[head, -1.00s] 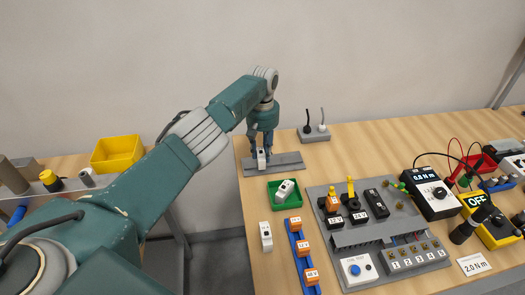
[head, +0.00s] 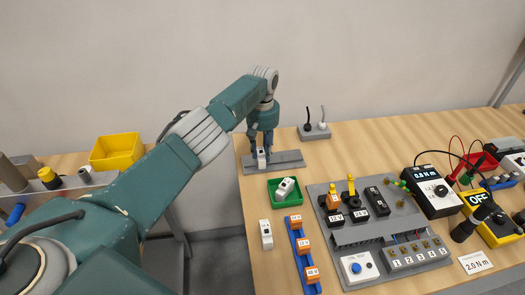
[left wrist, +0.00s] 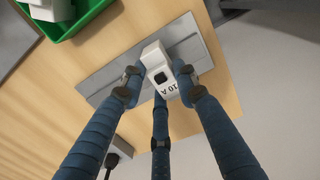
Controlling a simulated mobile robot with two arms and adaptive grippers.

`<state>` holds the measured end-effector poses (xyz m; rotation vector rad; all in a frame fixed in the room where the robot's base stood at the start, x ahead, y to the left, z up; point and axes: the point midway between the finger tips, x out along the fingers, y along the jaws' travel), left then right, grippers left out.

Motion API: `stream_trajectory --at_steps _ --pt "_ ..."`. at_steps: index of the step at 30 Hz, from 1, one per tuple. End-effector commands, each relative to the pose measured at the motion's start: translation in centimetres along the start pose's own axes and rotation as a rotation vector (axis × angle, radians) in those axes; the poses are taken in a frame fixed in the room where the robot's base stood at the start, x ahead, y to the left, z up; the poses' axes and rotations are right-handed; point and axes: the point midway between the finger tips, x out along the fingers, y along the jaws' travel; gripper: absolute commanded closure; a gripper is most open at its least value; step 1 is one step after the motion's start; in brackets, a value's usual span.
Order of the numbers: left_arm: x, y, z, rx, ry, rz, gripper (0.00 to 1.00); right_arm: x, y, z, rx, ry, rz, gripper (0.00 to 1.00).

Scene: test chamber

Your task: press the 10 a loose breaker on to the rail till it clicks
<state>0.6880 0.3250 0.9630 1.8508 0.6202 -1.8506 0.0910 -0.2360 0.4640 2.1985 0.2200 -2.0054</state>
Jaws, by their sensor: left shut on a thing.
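The 10 A breaker (left wrist: 160,72), a small white block with a black square on its face, is between the blue fingers of my left gripper (left wrist: 163,90) in the left wrist view. The fingers are shut on it. In the head view the breaker (head: 262,159) stands upright at the grey rail plate (head: 288,162), under my left gripper (head: 262,146). The rail (left wrist: 112,78) lies beneath the breaker in the left wrist view. Whether the breaker's base is seated or only touching is hidden. My right gripper is not in view.
A green tray (head: 273,198) with a white breaker (head: 286,187) in it sits just in front of the rail. Another white breaker (head: 266,234) and a blue strip with orange blocks (head: 292,240) lie nearer. A grey socket block (head: 314,132) stands behind right.

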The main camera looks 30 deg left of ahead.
Motion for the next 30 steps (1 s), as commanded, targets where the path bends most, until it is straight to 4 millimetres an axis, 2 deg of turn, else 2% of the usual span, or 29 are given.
stream_trajectory --at_steps 24,25,27,30 --pt "0.57 -0.03 0.09 0.0 -0.002 -0.001 0.98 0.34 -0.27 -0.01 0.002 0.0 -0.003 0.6" --pt "0.59 -0.04 0.1 0.0 -0.002 -0.001 0.64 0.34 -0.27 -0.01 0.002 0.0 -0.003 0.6" --pt "0.58 -0.04 0.09 0.0 -0.002 -0.001 0.5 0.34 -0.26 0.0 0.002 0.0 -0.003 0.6" --pt "0.52 -0.02 0.06 0.0 -0.001 -0.001 0.48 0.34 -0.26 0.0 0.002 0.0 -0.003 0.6"
